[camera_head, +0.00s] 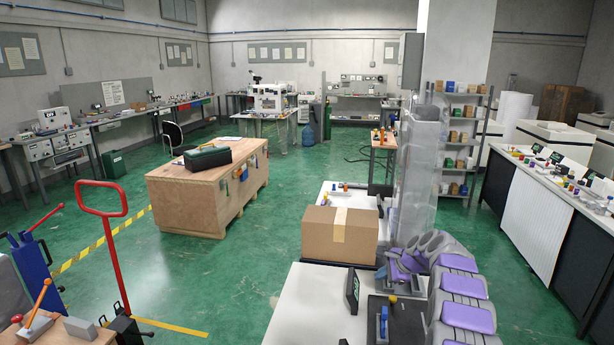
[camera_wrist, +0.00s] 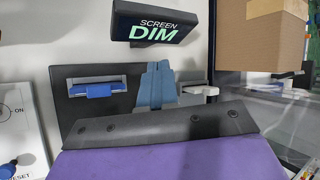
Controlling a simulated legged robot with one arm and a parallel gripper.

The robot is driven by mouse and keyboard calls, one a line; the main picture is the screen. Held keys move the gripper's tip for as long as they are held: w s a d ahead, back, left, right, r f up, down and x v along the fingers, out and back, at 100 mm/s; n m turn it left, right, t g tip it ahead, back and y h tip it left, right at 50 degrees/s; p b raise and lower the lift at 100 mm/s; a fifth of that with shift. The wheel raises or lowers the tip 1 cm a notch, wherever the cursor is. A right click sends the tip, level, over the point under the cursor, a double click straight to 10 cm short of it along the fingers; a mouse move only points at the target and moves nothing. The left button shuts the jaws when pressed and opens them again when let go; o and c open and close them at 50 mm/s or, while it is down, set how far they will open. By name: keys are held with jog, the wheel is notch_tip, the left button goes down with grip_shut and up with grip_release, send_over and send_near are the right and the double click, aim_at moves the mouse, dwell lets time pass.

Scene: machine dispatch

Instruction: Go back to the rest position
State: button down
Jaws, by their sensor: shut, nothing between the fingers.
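My gripper (camera_wrist: 160,122) fills the bottom of the wrist view as a purple body with a dark bolted front edge. It is shut and empty. In the head view my purple and grey arm (camera_head: 462,285) is folded at the lower right, its end (camera_head: 398,270) low over the white machine table (camera_head: 300,300). In front of the gripper in the wrist view is a black panel (camera_wrist: 72,108) with a blue handle (camera_wrist: 98,90) and a blue-grey upright piece (camera_wrist: 155,88). Whether the gripper touches the panel cannot be told.
A small screen (camera_wrist: 155,24) reading "SCREEN DIM" stands behind the panel. A cardboard box (camera_head: 340,235) sits just beyond my arm. A wooden crate table (camera_head: 190,200) stands left, a red-handled cart (camera_head: 110,240) nearer. Green floor (camera_head: 235,275) is free between them.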

jog(key=s+a+r+n+g, duration=0.1)
jog(key=s+a+r+n, duration=0.25)
jog(key=s, duration=0.45)
jog(key=s+a+r+n+g+h, duration=0.15)
jog(key=s+a+r, duration=0.3)
jog(key=s, duration=0.45)
jog(key=s+a+r+n+g, duration=0.25)
jog(key=s+a+r, duration=0.2)
jog(key=s, duration=0.35)
jog(key=s+d+f+n+g+h, duration=0.1)
jog(key=s+n, duration=0.3)
jog(key=s, duration=1.5)
jog(key=s+d+f+n+g+h, duration=0.1)
jog(key=s+n, duration=0.4)
jog(key=s, duration=1.4)
jog(key=shift+s+f+g+h, duration=0.15)
jog(key=shift+s+g+h, duration=0.25)
jog(key=shift+h, duration=0.35)
